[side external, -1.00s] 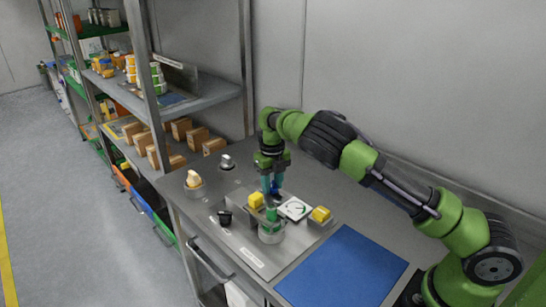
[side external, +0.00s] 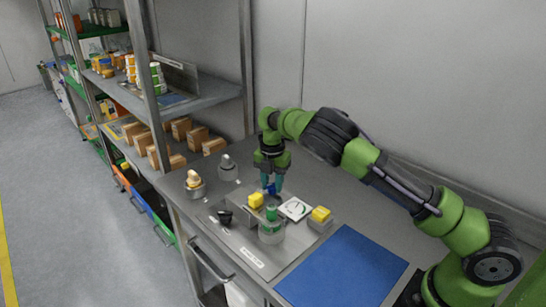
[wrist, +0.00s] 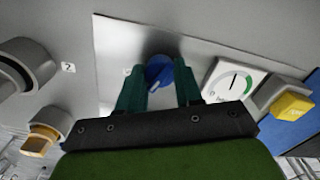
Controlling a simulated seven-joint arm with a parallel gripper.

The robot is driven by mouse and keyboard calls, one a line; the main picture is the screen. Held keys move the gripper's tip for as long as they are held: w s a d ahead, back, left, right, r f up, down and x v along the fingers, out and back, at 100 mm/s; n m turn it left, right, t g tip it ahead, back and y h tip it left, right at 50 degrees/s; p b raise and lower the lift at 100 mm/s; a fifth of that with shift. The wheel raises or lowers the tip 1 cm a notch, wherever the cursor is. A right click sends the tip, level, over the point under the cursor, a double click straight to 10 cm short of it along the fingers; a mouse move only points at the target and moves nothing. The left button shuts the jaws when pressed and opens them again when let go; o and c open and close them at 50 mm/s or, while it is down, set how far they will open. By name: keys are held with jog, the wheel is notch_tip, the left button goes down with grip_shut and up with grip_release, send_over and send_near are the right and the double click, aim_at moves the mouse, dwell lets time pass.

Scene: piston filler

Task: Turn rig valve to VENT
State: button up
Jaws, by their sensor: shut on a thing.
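A round blue knob (wrist: 157,71) with a pale pointer line sits on the metal plate of the rig. I take it to be the rig valve. My gripper (wrist: 161,79) points down over it, with one green finger on each side, shut on the knob. In the side view my gripper (side external: 271,188) reaches down to the same knob, which shows as a small blue patch between the fingers. A white square gauge (wrist: 235,78) with a dark needle and a green arc is right of the knob. Labels by the knob are too small or hidden to read.
A yellow knob on a grey block (side external: 320,214) stands right of the gauge. A black handle (side external: 225,217) is at left. A blue mat (side external: 345,265) lies clear at right.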

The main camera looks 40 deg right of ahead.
aim_at(272, 186)
jog(key=shift+m, duration=2.3)
jog(key=o, duration=1)
jog(key=shift+o, duration=0.2)
notch_tip(272, 186, up, 17)
